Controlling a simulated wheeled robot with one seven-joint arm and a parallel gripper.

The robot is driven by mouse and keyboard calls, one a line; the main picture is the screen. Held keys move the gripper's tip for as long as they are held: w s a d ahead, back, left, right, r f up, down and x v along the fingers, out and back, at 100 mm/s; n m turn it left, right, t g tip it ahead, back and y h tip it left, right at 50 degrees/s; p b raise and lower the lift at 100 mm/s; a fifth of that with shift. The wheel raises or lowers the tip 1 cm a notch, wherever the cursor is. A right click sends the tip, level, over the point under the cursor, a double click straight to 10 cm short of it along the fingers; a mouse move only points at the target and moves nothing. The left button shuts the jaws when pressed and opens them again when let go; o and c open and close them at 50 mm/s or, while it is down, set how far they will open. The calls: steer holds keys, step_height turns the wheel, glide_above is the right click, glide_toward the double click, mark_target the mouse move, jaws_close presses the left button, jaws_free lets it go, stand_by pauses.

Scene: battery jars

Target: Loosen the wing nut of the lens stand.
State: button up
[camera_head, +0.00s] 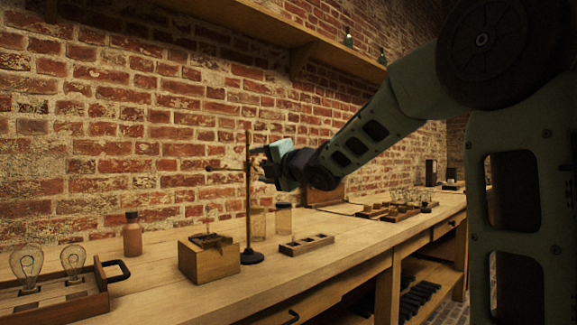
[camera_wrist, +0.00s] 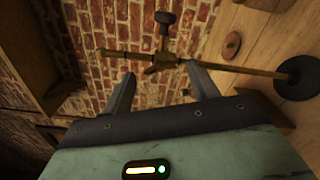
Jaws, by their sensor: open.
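The lens stand (camera_head: 248,205) stands upright on the bench, a thin rod on a round dark base (camera_head: 251,257). A short cross rod with a dark end sticks out left from its upper part. In the wrist view the stand's rod (camera_wrist: 240,70) runs across the picture, with the dark base (camera_wrist: 298,78) at right. The brass clamp (camera_wrist: 163,59) with a small wing-like piece, seemingly the wing nut (camera_wrist: 151,70), lies between and just beyond my fingertips. My gripper (camera_wrist: 160,71) is open, its fingers either side of the clamp. In the head view my gripper (camera_head: 262,158) is right beside the rod.
A wooden box (camera_head: 209,262) stands left of the base; a compartment tray (camera_head: 306,245) and glass jars (camera_head: 284,219) stand right. A brown bottle (camera_head: 132,235) and a bulb tray (camera_head: 95,300) are at left. The brick wall is close behind the bench.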

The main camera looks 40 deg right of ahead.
steer(key=s+p, duration=0.9)
steer(key=s, duration=0.6)
steer(key=shift+s+d, duration=0.25)
steer(key=shift+s, duration=0.15)
